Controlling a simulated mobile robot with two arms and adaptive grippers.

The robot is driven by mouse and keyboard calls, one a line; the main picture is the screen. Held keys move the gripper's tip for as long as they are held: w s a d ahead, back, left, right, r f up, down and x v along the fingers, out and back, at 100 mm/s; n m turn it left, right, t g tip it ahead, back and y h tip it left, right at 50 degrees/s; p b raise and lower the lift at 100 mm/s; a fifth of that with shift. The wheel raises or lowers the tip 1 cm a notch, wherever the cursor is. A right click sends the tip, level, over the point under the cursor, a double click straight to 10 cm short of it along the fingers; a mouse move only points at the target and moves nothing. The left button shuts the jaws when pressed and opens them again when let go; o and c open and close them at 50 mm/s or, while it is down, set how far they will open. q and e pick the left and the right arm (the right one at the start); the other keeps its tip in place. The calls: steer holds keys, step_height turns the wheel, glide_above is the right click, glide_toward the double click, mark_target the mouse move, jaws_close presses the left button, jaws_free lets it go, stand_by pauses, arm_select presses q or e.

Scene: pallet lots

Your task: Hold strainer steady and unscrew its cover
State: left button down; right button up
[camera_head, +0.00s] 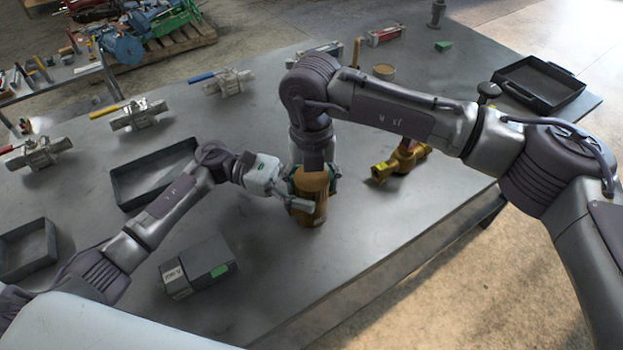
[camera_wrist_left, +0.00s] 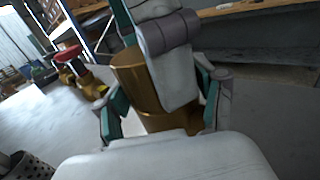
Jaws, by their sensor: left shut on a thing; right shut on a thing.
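The strainer (camera_head: 310,212) is a brass-coloured cylinder standing upright on the grey bench near its front edge. It also shows large in the left wrist view (camera_wrist_left: 133,80). My left gripper (camera_head: 300,192) reaches in from the left and is shut on the strainer's body, with teal-padded fingers on either side of it. My right gripper (camera_head: 314,170) points straight down over the strainer and is shut on its top. The cover is mostly hidden by the right gripper, so I cannot tell its edge from the body.
A brass valve (camera_head: 402,160) lies right of the strainer. A grey box with a green label (camera_head: 205,265) sits front left. Dark trays stand at the left (camera_head: 120,186) and far right (camera_head: 517,92). Several lever valves line the back. Bare bench lies in front of the strainer.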

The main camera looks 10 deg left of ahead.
steer(key=o, duration=1.3)
steer(key=shift+c, duration=0.2)
step_height(320, 180, up, 4)
steer(key=shift+r, duration=0.35)
steer(key=shift+c, duration=1)
steer(key=shift+r, duration=0.4)
steer(key=shift+c, duration=0.4)
step_height(320, 180, up, 2)
steer(key=shift+r+n, duration=0.15)
steer(key=shift+n, duration=0.45)
steer(key=shift+f, duration=3.9)
